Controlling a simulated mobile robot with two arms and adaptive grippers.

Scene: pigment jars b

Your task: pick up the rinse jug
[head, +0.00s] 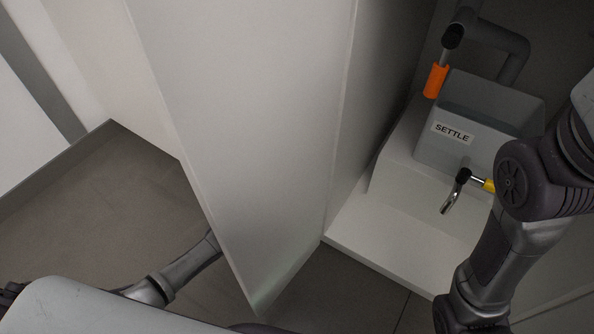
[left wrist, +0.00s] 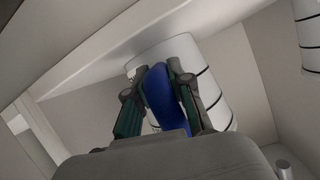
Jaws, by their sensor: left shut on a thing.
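In the left wrist view, my left gripper (left wrist: 158,72) is shut on a blue handle (left wrist: 157,98). The handle stands in front of a white round jug (left wrist: 210,85) with thin dark bands, which I take to be the rinse jug. The fingers and handle hide part of the jug's near side. I cannot tell whether the jug rests on something. In the head view my left arm passes behind a tall white panel, and its gripper and the jug are hidden. My right arm shows at the right, with its gripper out of view.
The tall white panel (head: 250,120) fills the middle of the head view. Right of it, a grey tank (head: 480,115) labelled SETTLE stands on a white stepped base (head: 400,225), with a tap (head: 455,189). Another white banded cylinder (left wrist: 309,38) shows in the left wrist view.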

